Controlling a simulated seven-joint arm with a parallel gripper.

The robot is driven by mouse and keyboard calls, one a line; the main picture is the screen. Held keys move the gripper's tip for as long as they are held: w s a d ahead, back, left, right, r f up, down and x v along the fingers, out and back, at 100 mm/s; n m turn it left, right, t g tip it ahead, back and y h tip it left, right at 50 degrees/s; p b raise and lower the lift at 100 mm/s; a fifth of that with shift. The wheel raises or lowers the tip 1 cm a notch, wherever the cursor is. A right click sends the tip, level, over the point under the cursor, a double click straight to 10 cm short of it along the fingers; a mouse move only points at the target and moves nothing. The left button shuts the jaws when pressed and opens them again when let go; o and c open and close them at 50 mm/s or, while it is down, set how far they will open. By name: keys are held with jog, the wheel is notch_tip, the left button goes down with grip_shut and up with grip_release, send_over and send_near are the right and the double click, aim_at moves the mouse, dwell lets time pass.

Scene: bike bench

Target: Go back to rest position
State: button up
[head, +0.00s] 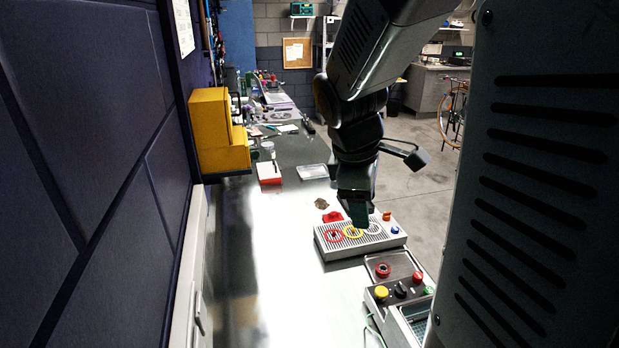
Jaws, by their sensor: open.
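My gripper (358,212) hangs at the end of my arm, pointing down just above a light grey slotted box (327,252) on the bench. Its fingers are dark and small in the head view, and I see nothing held between them. The box has a red ring (334,237), a yellow ring (353,232) partly behind the fingers, and a whitish ring (374,228) on top. Whether the fingertips touch the box or the yellow ring cannot be told.
A red-and-white box (269,174) and a clear tray (312,172) lie behind. Bare bench lies left of the slotted box.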

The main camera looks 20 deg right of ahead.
jog(key=s+a+r+m+t+y, duration=0.1)
jog(key=s+a+r+m+t, duration=0.3)
jog(key=s+a+r, duration=0.6)
jog(key=s+m+y, duration=0.2)
jog(key=s+m, duration=0.4)
jog(key=m, duration=0.1)
jog(key=shift+a+r, duration=0.2)
jog(key=shift+a, duration=0.05)
